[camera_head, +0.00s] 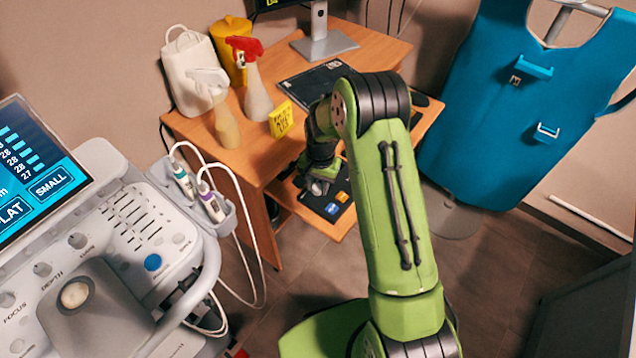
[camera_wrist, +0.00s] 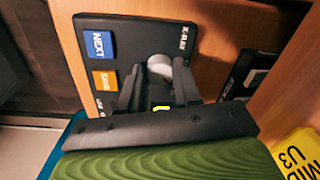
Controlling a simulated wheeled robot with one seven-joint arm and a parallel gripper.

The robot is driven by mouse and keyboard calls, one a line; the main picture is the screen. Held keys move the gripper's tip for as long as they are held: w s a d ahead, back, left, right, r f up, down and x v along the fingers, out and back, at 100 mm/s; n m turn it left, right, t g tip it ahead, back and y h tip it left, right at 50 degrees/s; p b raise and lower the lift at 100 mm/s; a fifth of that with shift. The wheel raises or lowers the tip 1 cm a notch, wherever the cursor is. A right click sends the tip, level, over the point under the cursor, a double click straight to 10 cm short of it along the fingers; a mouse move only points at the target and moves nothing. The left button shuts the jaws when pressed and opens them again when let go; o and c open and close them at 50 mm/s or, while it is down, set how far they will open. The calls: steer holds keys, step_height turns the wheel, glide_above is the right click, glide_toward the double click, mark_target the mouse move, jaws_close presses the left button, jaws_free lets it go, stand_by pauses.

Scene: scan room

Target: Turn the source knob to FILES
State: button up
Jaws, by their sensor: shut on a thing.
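The source knob (camera_wrist: 160,66) is a pale round knob on a black control panel (camera_wrist: 130,40), in the wrist view. My gripper (camera_wrist: 160,78) is shut on the knob, with one dark finger at each side. The label X-RAY shows beside the knob; I cannot read FILES, and the knob's pointing direction cannot be told. In the head view the panel (camera_head: 345,211) lies on the desk's lower shelf, and my gripper (camera_head: 319,180) is over it, with the knob hidden there.
The panel also has a blue NEXT button (camera_wrist: 97,44) and an orange button (camera_wrist: 104,79). The wooden desk (camera_head: 362,58) carries spray bottles, a monitor stand (camera_head: 322,40) and a yellow sign (camera_head: 281,119). An ultrasound console (camera_head: 110,215) stands at left, a blue apron (camera_head: 510,110) at right.

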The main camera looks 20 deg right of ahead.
mark_target(320, 188)
steer(key=shift+m, duration=1)
steer(key=o, duration=1.1)
steer(key=shift+c, duration=0.2)
step_height(320, 188, up, 16)
steer(key=p, duration=0.4)
steer(key=shift+s+d, duration=0.25)
steer(key=shift+f, duration=0.15)
